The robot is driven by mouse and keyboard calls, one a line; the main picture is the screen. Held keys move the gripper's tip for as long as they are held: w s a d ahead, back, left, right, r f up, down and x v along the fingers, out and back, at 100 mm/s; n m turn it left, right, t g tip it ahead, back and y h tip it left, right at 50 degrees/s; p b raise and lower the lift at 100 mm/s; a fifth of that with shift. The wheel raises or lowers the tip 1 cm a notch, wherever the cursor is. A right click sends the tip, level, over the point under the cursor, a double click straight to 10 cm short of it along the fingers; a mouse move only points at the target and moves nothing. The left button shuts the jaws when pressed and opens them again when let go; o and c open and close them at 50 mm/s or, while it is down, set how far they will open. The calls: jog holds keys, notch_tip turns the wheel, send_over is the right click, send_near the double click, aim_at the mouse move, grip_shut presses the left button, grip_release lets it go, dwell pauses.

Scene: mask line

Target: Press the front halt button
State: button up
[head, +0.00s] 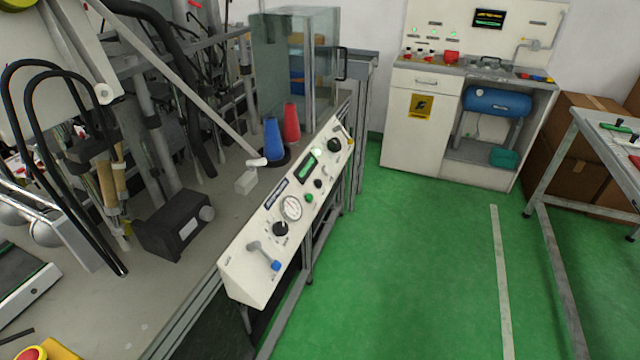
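A red round button on a yellow housing (32,353) sits at the bottom left corner of the head view, on the near edge of the grey machine table. It is cut off by the frame's lower edge. No label on it can be read, so I cannot tell for sure that it is the front halt button. A sloped white control panel (245,285) runs along the table's right side, with a gauge, black knobs, a green button, a small green display and a blue-tipped lever. My gripper is not in view.
Machine posts, black hoses and a dark box (172,226) crowd the table at left. A blue cone (273,140) and a red cone (291,122) stand near a clear enclosure. Green floor (420,270) is open right of the table. A white workbench (420,140) stands at the back.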

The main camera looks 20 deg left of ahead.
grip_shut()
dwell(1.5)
